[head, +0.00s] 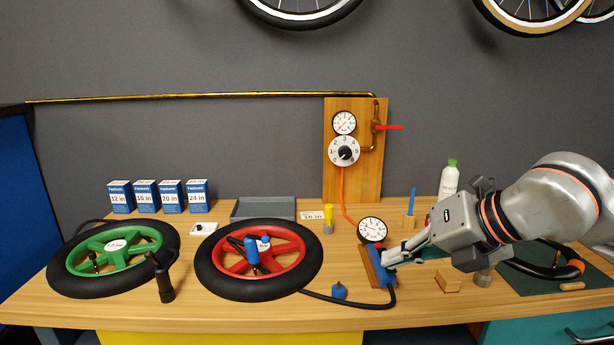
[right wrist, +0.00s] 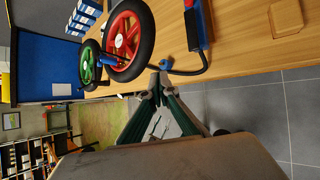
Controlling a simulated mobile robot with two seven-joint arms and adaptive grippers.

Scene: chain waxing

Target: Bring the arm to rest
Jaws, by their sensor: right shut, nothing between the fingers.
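My right arm comes in from the right in the head view, over the right part of the bench. Its gripper (head: 390,256) is shut and empty, with its fingertips close to a blue piece on the gauge stand (head: 373,268). I cannot tell whether they touch it. In the right wrist view the shut fingers (right wrist: 160,76) point toward the bench, close to a small blue fitting (right wrist: 166,64) in the picture. My left gripper does not show.
A green-hubbed wheel (head: 72,272) and a red-hubbed wheel (head: 215,282) lie on the wooden bench (head: 240,316). A black hose (head: 350,304) runs to the gauge stand. A white bottle (head: 449,181) stands behind my right gripper. A dark mat (head: 535,284) lies right.

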